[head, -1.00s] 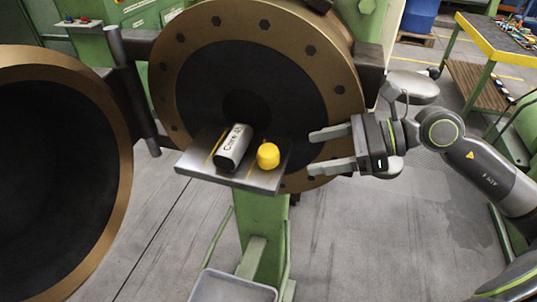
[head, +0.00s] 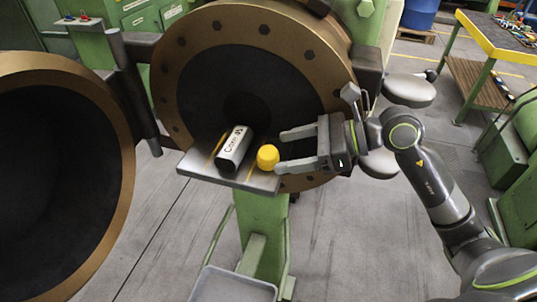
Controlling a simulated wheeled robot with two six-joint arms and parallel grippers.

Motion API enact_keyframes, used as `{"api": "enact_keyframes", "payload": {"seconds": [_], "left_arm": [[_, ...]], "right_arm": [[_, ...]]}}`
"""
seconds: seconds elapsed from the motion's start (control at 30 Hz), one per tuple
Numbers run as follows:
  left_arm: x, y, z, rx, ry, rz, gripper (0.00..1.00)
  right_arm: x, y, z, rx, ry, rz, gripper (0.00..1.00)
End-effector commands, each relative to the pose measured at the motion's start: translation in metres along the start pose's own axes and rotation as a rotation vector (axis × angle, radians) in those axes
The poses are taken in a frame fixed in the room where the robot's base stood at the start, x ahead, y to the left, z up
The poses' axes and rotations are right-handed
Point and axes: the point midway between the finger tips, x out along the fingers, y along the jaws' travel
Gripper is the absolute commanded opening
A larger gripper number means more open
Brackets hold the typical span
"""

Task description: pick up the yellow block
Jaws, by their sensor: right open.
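The yellow block (head: 267,157) is a small rounded piece standing near the right end of a grey metal plate (head: 204,168) in the head view. My right gripper (head: 280,152) comes in from the right. Its two fingers are apart and point left, with their tips just at the right side of the yellow block. I cannot tell whether they touch it. Nothing is held between the fingers. My left gripper is not in view.
A white and black labelled box (head: 235,148) lies on the plate just left of the yellow block. A large round bronze-rimmed flange (head: 300,48) stands behind the plate. A grey bin (head: 232,286) is below on the floor.

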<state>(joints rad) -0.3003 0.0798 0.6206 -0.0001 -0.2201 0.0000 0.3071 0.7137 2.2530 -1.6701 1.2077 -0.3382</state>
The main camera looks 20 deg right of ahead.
Motion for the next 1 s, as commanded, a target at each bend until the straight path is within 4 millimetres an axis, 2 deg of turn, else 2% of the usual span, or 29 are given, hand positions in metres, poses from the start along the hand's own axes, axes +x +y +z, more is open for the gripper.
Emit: {"api": "enact_keyframes", "payload": {"seconds": [0.5, 0.9, 1.0], "left_arm": [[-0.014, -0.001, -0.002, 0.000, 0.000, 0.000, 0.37], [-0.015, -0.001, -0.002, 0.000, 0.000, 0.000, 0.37], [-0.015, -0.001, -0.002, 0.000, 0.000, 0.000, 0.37]], "right_arm": [[0.043, 0.000, 0.001, 0.002, -0.004, 0.002, 0.69], [0.049, 0.000, 0.000, 0.000, -0.001, 0.001, 0.69], [0.049, 0.000, 0.000, 0.000, -0.001, 0.001, 0.57]]}}
